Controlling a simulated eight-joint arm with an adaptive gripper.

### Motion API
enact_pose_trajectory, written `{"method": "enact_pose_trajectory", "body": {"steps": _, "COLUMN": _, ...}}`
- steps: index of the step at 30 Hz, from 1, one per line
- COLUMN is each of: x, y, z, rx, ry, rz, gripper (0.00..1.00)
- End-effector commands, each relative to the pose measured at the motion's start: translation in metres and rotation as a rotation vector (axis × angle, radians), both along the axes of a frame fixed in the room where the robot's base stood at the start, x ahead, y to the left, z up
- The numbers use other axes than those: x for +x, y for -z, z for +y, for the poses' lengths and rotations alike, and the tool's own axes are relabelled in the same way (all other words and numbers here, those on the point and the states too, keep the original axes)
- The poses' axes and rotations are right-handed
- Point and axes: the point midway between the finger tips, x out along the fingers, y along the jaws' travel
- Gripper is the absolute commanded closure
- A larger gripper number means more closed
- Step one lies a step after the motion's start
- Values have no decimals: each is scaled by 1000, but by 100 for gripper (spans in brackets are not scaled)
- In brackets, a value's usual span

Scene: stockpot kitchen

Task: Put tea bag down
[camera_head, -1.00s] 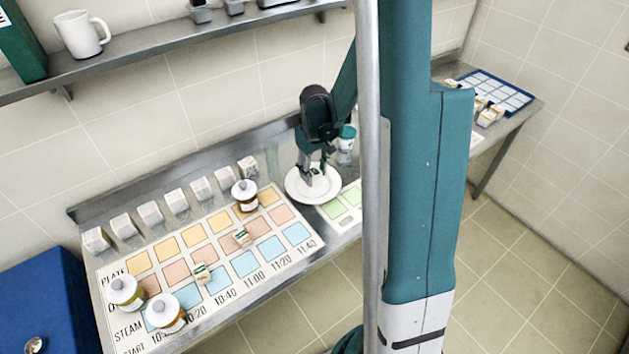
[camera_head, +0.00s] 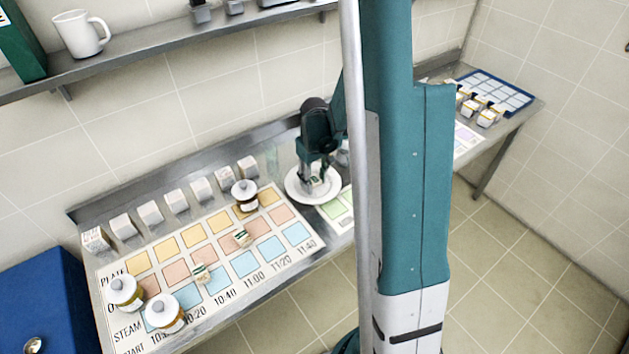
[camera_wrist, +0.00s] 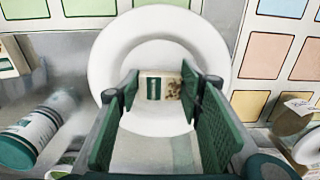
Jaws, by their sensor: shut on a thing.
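The tea bag (camera_head: 316,185) is a small pale packet with a green mark. In the wrist view the tea bag (camera_wrist: 161,87) sits between my green finger pads at the fingertips. My gripper (camera_head: 313,182) is shut on it, pointing down over the white round plate (camera_head: 293,191). The plate (camera_wrist: 107,62) fills the upper middle of the wrist view behind the tea bag. The tea bag is at or just above the plate's surface; I cannot tell whether it touches.
A printed chart (camera_head: 180,232) with coloured squares covers the counter to the left, holding lidded jars (camera_head: 165,313) and small packets (camera_head: 201,273). Several white boxes (camera_head: 177,201) line the back.

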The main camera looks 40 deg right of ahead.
Motion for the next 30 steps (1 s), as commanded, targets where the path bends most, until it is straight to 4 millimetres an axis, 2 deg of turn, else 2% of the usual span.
{"method": "enact_pose_trajectory", "body": {"steps": 12, "x": 0, "y": 4, "z": 0, "rx": 0, "ry": 0, "rz": 0, "gripper": 70}}
{"method": "enact_pose_trajectory", "body": {"steps": 13, "x": 0, "y": 4, "z": 0, "rx": 0, "ry": 0, "rz": 0, "gripper": 62}}
{"method": "enact_pose_trajectory", "body": {"steps": 16, "x": 0, "y": 3, "z": 0, "rx": 0, "ry": 0, "rz": 0, "gripper": 48}}
{"method": "enact_pose_trajectory", "body": {"steps": 30, "x": 0, "y": 1, "z": 0, "rx": 0, "ry": 0, "rz": 0, "gripper": 48}}
